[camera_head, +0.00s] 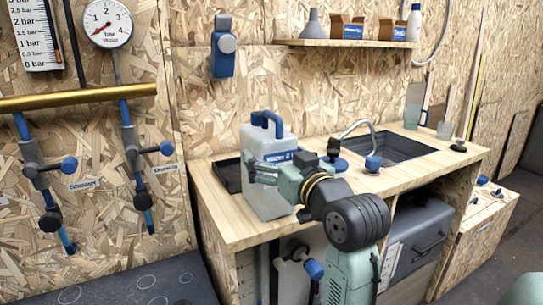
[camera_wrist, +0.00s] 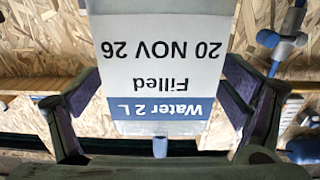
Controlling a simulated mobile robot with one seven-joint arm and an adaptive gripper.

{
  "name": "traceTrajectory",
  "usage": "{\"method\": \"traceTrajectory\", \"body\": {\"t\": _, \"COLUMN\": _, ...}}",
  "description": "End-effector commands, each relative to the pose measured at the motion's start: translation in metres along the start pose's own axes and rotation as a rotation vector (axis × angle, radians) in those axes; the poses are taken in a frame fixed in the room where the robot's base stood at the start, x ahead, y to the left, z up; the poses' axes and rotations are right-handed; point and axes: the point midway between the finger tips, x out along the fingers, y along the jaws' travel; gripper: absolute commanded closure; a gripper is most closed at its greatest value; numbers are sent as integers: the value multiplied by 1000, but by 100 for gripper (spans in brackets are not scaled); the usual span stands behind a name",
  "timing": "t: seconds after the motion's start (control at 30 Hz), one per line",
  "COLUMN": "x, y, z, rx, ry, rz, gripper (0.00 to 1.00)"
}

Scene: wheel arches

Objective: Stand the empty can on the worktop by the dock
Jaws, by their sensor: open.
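A pale translucent can (camera_head: 263,202) with a blue handle and cap stands upright at the left of the worktop (camera_head: 236,226). Its label (camera_wrist: 160,62) shows upside down in the wrist view and reads "Water 2 L", "Filled", "20 NOV 26". My gripper (camera_head: 268,172) is in front of the can's upper part. In the wrist view my open gripper (camera_wrist: 160,96) has one finger on each side of the can, with gaps visible between them. I cannot tell the can's fill level. No part is clearly marked as the dock.
A black and blue fitting (camera_head: 335,160) and a sink (camera_head: 396,146) with a hose are to the right. A brass pipe with valves (camera_head: 75,98) is on the left wall. A shelf (camera_head: 345,43) hangs above.

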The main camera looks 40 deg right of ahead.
Motion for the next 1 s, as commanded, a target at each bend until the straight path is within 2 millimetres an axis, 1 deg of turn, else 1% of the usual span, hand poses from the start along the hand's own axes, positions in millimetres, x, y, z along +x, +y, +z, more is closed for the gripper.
{"method": "traceTrajectory", "body": {"t": 0.03, "x": -12, "y": 0, "z": 2, "rx": -3, "ry": 3, "rz": 3, "gripper": 8}}
{"method": "traceTrajectory", "body": {"t": 0.2, "x": -50, "y": 0, "z": 2, "rx": -3, "ry": 2, "rz": 3, "gripper": 8}}
{"method": "traceTrajectory", "body": {"t": 0.3, "x": -70, "y": 0, "z": 2, "rx": -3, "ry": 2, "rz": 3, "gripper": 8}}
{"method": "traceTrajectory", "body": {"t": 0.43, "x": -88, "y": 0, "z": 1, "rx": -3, "ry": 2, "rz": 2, "gripper": 8}}
{"method": "traceTrajectory", "body": {"t": 0.5, "x": -94, "y": 0, "z": 1, "rx": -2, "ry": 1, "rz": 2, "gripper": 8}}
{"method": "traceTrajectory", "body": {"t": 0.63, "x": -100, "y": 0, "z": 1, "rx": -2, "ry": 0, "rz": 0, "gripper": 8}}
{"method": "traceTrajectory", "body": {"t": 1.0, "x": -100, "y": 0, "z": 1, "rx": -2, "ry": 0, "rz": 0, "gripper": 8}}
